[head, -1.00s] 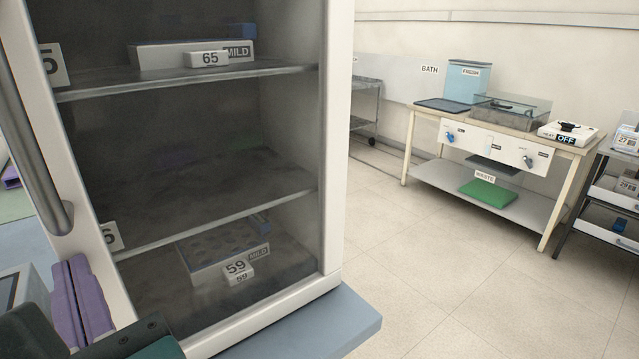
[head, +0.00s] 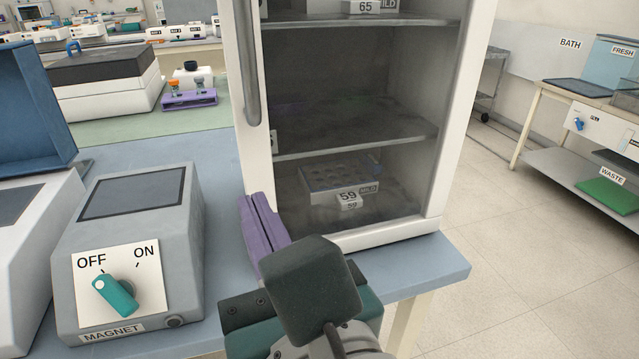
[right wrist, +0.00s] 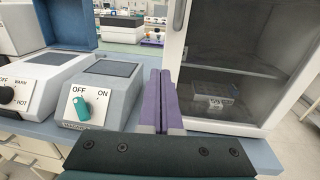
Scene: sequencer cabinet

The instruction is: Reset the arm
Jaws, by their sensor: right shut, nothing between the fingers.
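My right gripper (head: 262,228) shows at the lower middle of the head view, in front of the cabinet. Its two purple fingers lie flat against each other with nothing between them. They also fill the middle of the right wrist view (right wrist: 160,100), pointing forward between the magnet box and the cabinet. The fingers appear apart from the cabinet's frame. My left gripper is in neither view.
The glass-fronted cabinet (head: 436,130) holds a rack labelled 59 (head: 325,180) low down. A grey magnet box (head: 180,215) with a teal knob (head: 116,297) stands left on the blue bench (head: 455,262). A waste table (head: 540,150) stands right.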

